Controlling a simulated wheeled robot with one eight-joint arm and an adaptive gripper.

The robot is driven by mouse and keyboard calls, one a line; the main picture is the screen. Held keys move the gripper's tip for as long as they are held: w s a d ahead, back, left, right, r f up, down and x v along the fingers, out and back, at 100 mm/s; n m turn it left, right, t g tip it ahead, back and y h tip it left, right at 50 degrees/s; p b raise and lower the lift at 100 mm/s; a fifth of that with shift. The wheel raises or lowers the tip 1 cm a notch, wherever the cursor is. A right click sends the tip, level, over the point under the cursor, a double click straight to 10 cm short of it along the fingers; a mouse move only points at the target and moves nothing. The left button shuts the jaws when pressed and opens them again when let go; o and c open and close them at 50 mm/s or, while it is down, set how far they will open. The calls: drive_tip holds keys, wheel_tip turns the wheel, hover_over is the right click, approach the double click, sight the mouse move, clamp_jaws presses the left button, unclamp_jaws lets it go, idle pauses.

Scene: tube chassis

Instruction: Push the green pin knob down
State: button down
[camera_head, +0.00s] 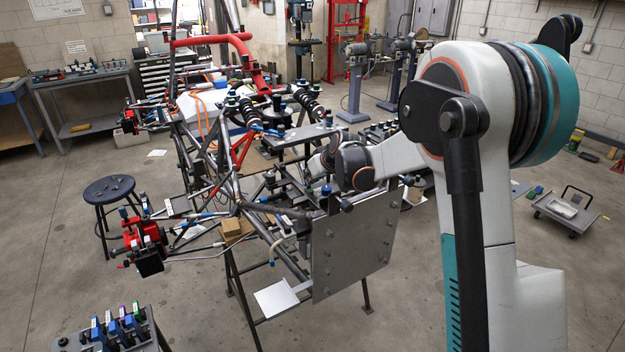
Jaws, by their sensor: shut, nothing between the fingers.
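The tube chassis (232,190) stands on a stand in the middle of the head view. Several small dark knobs with coloured tops sit on it. One with a greenish top (329,120) stands at the right end of a flat grey plate (298,134), but it is too small to tell for sure that it is the green pin knob. My gripper (328,153) is at the end of my arm, over the right part of the chassis, just below and in front of that knob in the picture. It looks shut and empty. Its fingertips are small and partly lost against the tubes.
A large grey panel (355,247) hangs at the chassis's near right side. A black stool (109,190) stands at the left. A rack of coloured-top tools (118,328) is at the lower left. Open floor (60,240) lies on the left.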

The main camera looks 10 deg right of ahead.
drive_tip(key=p+v, duration=0.2)
drive_tip(key=v, duration=0.9)
drive_tip(key=shift+w+r, duration=0.3)
drive_tip(key=shift+r, duration=0.05)
drive_tip(key=shift+a, duration=0.1)
drive_tip(key=s+a+r+m+g+h+b, duration=0.1)
drive_tip(key=s+r+b, duration=0.1)
drive_tip(key=s, duration=0.9)
drive_tip(key=s+a+r+m+b, duration=0.1)
drive_tip(key=s, duration=1)
drive_tip(key=s+f+h+b, duration=0.1)
drive_tip(key=s+f, duration=0.2)
drive_tip(key=s, duration=0.5)
drive_tip(key=s+f+m+b, duration=0.1)
drive_tip(key=s+f, duration=0.2)
drive_tip(key=s, duration=0.6)
drive_tip(key=shift+s+d+f+m+g+h, duration=0.3)
drive_tip(key=shift+s+d+f+h, duration=0.05)
drive_tip(key=shift+d+h, duration=0.05)
